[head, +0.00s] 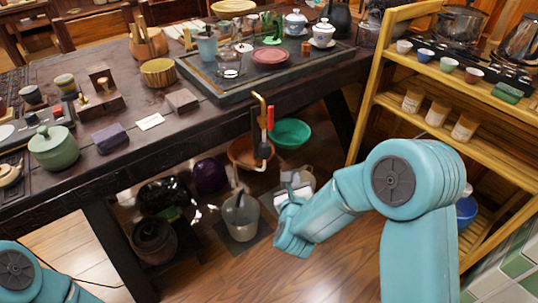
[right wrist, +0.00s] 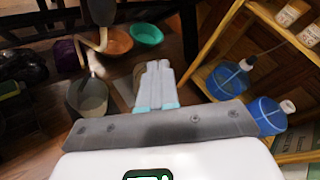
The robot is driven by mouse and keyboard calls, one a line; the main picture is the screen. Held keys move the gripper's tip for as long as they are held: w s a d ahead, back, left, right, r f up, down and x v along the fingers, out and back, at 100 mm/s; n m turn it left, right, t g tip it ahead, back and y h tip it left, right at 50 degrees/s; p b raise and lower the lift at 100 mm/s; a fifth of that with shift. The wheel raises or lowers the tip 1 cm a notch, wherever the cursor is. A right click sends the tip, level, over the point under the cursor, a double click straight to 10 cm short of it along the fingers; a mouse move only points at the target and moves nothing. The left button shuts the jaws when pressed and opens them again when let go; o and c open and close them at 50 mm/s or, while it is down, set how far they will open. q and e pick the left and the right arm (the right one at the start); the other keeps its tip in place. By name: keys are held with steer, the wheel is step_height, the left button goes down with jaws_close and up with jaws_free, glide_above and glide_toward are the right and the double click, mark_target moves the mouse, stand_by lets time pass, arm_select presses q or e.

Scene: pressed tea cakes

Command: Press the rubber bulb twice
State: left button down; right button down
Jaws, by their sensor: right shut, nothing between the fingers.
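My left gripper is out of view; only part of that arm shows.
A grey bucket (head: 241,214) stands on the floor under the tube. Orange (head: 245,152) and green (head: 291,133) basins are behind it. The dark table (head: 130,165) carries tea ware and a tray (head: 210,85). A wooden shelf (head: 368,110) stands right. Wooden floor is clear in front.

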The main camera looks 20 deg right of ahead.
mark_target(267, 151)
steer(key=w+a+p, duration=0.1)
steer(key=w+a, duration=0.2)
steer(key=w, duration=0.5)
steer(key=shift+p, duration=0.35)
steer(key=shift+w, duration=0.1)
steer(key=shift+w, duration=0.1)
stand_by(1.6)
steer(key=shift+w+a+b, duration=0.1)
steer(key=shift+w+b, duration=0.2)
steer(key=shift+b, duration=0.2)
